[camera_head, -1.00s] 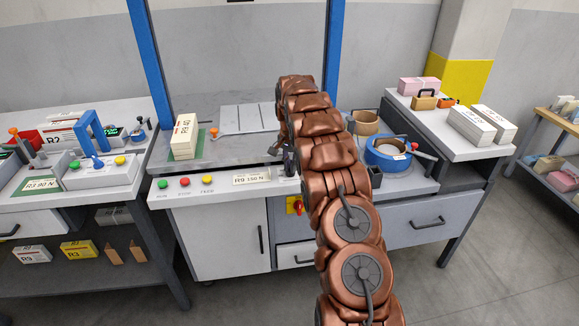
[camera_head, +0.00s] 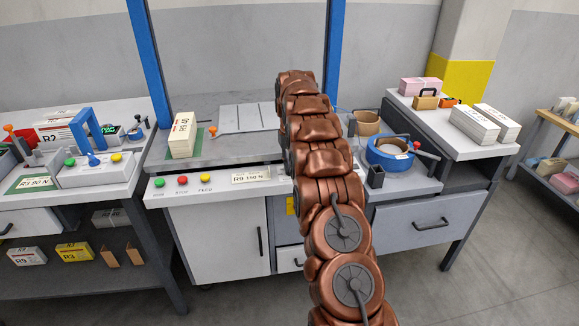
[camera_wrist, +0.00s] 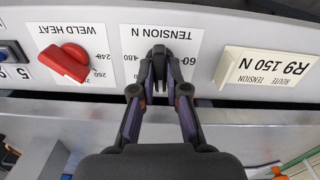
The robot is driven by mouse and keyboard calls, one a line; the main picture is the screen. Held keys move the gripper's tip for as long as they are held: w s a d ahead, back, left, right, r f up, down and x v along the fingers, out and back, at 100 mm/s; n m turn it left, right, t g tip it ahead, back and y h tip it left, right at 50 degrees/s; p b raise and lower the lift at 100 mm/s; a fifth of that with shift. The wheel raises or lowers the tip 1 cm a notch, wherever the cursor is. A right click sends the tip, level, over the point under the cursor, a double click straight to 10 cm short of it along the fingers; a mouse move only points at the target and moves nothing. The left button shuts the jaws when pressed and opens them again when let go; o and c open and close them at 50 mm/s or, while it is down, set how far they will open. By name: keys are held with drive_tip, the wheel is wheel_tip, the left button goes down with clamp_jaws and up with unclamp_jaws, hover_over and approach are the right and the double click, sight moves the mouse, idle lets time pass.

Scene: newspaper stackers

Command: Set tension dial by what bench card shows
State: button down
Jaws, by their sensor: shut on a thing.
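In the wrist view, which is upside down, my gripper (camera_wrist: 158,62) has its fingertips together on the front of the white TENSION N plate (camera_wrist: 172,36), where the tension dial sits. Only the marks 180 and 60 show beside the fingers. The cream bench card (camera_wrist: 265,70) beside the plate reads R9 150 N, route and tension; it also shows in the head view (camera_head: 251,177). In the head view my arm hides the gripper and the dial.
A red WELD HEAT knob (camera_wrist: 65,62) is on the other side of the tension plate. Green, red and yellow buttons (camera_head: 182,181) line the bench front. Another card (camera_head: 35,183) on the left bench reads R3 90 N. A blue ring (camera_head: 390,153) stands right of my arm.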

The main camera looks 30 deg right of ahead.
drive_tip(key=n, duration=0.3)
drive_tip(key=shift+w+a+r+n, duration=0.1)
drive_tip(key=shift+w+n, duration=0.05)
drive_tip(key=shift+n, duration=0.25)
drive_tip(key=shift+n+b, duration=0.45)
drive_tip(key=shift+n, duration=1.45)
drive_tip(key=shift+r, duration=0.1)
drive_tip(key=c, duration=1.2)
unclamp_jaws()
drive_tip(key=shift+r, duration=3.55)
